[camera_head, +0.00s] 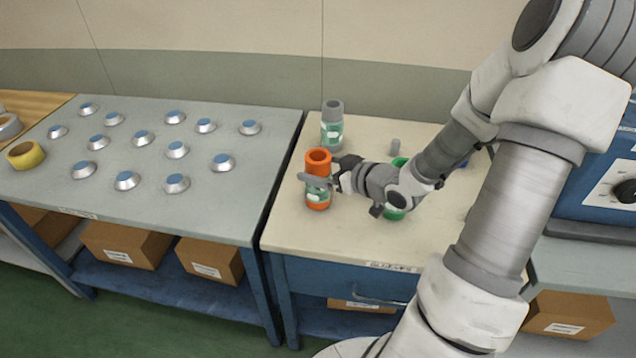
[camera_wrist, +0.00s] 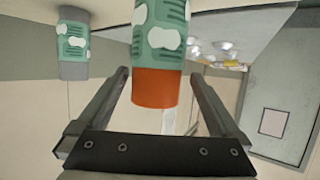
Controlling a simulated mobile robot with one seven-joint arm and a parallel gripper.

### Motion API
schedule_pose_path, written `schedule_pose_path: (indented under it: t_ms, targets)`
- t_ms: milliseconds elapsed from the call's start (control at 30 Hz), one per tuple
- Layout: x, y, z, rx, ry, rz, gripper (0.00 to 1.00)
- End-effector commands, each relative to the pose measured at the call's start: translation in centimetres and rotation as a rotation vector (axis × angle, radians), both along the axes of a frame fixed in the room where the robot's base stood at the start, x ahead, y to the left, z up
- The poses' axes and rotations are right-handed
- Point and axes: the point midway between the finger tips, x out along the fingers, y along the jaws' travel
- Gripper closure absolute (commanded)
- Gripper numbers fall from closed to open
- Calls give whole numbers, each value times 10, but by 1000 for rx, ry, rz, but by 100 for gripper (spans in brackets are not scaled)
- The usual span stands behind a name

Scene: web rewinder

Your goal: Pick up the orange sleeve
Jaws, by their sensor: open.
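The orange sleeve (camera_head: 318,160) stands upright on the cream-topped table, with a green and white label band around its middle. In the wrist view the orange sleeve (camera_wrist: 156,87) appears upside down between the two fingers, with a gap on each side. My gripper (camera_head: 318,183) reaches it from the right, at about the height of its label. In the wrist view my gripper (camera_wrist: 160,85) is open around the sleeve and not closed on it. Part of the sleeve is hidden by a finger in the head view.
A grey sleeve (camera_head: 332,112) with a similar label stands just behind; it also shows in the wrist view (camera_wrist: 73,70). A green object (camera_head: 398,162) is partly hidden behind my arm. The left table (camera_head: 140,205) holds several blue-topped silver pieces. The cream table (camera_head: 290,235) is clear in front.

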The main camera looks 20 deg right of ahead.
Motion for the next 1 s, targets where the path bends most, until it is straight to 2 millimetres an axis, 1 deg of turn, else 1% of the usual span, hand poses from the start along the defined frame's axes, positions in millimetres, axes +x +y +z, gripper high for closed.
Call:
schedule_pose_path:
  t_ms: [233, 367, 467, 633, 667, 700, 767, 800, 867, 1000]
  targets:
    - [27, 6, -22, 3, -1, 2, 0]
    - [40, 11, -25, 0, -1, 2, 0]
    - [44, 12, -26, 1, -1, 1, 0]
    - [44, 12, -25, 0, 0, 1, 0]
    - [44, 12, -25, 0, 0, 1, 2]
    - [44, 12, -25, 0, 0, 1, 9]
    - [44, 12, -25, 0, 0, 0, 20]
    - [44, 12, -25, 0, 0, 0, 27]
    - [44, 12, -25, 0, 0, 1, 38]
    - [43, 12, -25, 0, 0, 0, 63]
